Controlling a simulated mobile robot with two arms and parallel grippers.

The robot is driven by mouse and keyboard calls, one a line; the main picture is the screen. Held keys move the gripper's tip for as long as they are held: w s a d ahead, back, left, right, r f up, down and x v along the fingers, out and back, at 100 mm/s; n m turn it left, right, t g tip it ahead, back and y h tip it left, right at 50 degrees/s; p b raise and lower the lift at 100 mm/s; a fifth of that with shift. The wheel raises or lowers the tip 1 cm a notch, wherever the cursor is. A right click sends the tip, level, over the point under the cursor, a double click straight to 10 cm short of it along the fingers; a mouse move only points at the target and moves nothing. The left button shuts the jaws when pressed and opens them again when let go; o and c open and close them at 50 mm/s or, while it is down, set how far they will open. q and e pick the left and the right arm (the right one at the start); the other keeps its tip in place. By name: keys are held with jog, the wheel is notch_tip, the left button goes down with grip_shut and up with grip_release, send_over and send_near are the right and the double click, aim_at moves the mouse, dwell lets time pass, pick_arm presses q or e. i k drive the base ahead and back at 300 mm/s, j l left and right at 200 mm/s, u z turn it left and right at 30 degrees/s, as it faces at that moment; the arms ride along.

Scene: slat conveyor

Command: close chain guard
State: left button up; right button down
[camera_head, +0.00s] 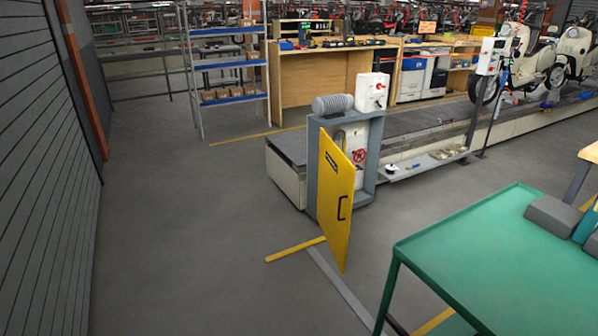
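The chain guard is a yellow door panel (334,190) with a black handle (343,207) and a small dark label. It stands swung open from the left side of a grey cabinet housing (371,150) at the end of the conveyor (290,158). Inside the open housing a red wheel (359,156) and pale parts show to the right of the panel. The panel hides part of the interior. Neither of my grippers is in the view.
A green table (480,250) with grey blocks (552,214) stands at the front right. Blue-edged shelves (228,98) and a wooden bench (310,80) stand behind. A grey shutter wall (40,160) lines the left. The floor in front and left of the panel is clear.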

aim_at(336, 174)
jog(key=i+j+z, duration=0.7)
jog(key=j, duration=0.45)
jog(key=i+z, duration=0.2)
jog(key=z, duration=0.2)
jog(key=i+j+z, duration=0.15)
jog(key=z, duration=0.25)
